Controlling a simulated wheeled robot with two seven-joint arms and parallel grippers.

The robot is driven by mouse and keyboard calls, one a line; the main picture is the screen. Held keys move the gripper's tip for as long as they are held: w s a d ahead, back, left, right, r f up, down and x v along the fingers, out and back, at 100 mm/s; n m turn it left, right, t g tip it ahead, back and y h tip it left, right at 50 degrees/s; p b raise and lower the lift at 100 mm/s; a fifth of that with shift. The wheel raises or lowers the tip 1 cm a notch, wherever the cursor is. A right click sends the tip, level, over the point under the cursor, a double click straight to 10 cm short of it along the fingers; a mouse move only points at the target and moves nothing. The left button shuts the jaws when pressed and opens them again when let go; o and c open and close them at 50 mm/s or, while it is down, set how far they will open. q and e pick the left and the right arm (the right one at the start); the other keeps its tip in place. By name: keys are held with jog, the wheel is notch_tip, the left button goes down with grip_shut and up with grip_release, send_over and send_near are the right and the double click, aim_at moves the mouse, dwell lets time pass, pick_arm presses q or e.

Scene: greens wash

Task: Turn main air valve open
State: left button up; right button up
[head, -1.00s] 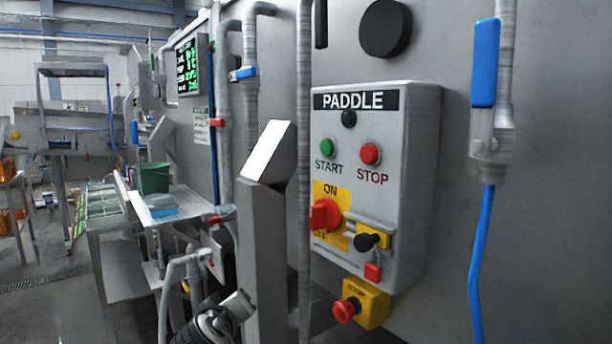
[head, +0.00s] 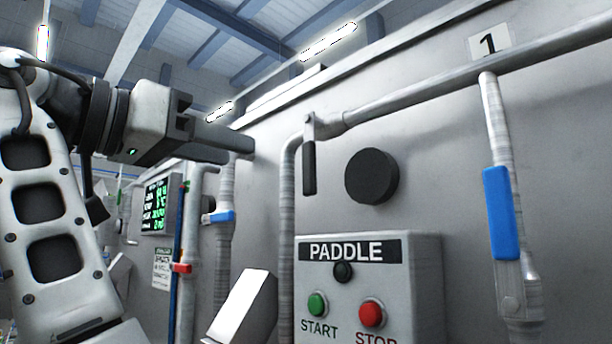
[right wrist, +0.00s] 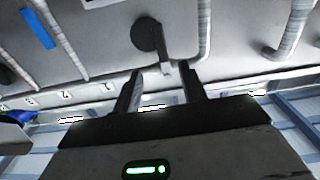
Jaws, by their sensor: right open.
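A valve with a dark lever handle (head: 309,168) sits on the pipe bend on the grey machine wall, above the PADDLE box. I take it to be the main air valve, though no label on it can be read. Its handle hangs straight down, across the line of the upper pipe. My right gripper (head: 243,146) is raised to the left of the valve and points toward it, apart from it. In the right wrist view the gripper's (right wrist: 162,84) two fingers are spread and empty, with the handle (right wrist: 162,40) beyond their tips. My left gripper is not in view.
A black round knob (head: 372,176) is right of the handle. The PADDLE control box (head: 420,285) with START and STOP buttons is below. A blue-handled valve (head: 502,212) is on the right pipe. A slanted metal post (head: 243,305) stands at the lower front.

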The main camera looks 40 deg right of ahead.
aim_at(306, 170)
jog(key=d, duration=0.5)
jog(key=w+d, duration=0.1)
jog(key=d, duration=0.8)
jog(key=shift+w+d, duration=0.15)
jog(key=shift+d, duration=0.15)
grip_shut()
